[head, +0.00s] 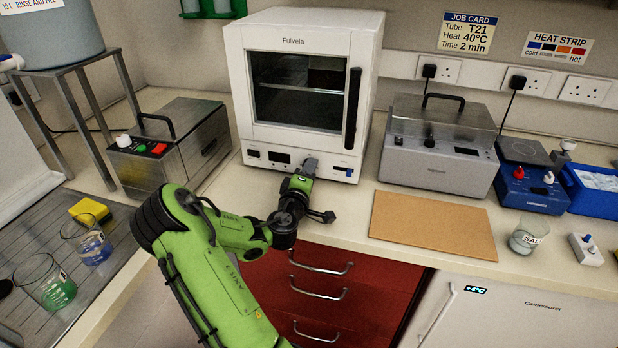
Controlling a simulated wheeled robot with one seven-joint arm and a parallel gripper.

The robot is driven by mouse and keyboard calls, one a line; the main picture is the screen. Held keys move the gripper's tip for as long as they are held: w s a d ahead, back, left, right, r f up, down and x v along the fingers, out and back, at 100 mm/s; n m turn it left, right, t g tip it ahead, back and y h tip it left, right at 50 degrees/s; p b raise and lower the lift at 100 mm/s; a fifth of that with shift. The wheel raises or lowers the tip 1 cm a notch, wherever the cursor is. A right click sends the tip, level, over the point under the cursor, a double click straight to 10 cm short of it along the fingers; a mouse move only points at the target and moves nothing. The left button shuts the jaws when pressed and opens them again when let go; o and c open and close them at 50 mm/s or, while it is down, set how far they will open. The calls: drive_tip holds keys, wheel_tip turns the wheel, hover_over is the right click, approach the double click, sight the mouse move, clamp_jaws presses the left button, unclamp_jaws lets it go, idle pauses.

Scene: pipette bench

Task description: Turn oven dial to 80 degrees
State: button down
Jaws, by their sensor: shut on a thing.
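The white oven (300,28), marked Fulvela, stands at the back of the bench with its door closed. My gripper (309,165) is up against this panel, between the display and the blue switch. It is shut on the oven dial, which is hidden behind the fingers. The dial's angle and the display's reading cannot be made out.
A steel lidded unit (440,150) and a blue device (527,185) stand right of the oven. A brown board (432,226) lies clear in front. A steel bath (170,150) stands to the left. Red drawers (330,290) with handles are below my arm.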

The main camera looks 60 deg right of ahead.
drive_tip(key=shift+f+m, duration=0.15)
drive_tip(key=shift+m, duration=0.15)
drive_tip(key=c, duration=0.8)
unclamp_jaws()
drive_tip(key=shift+c, duration=0.2)
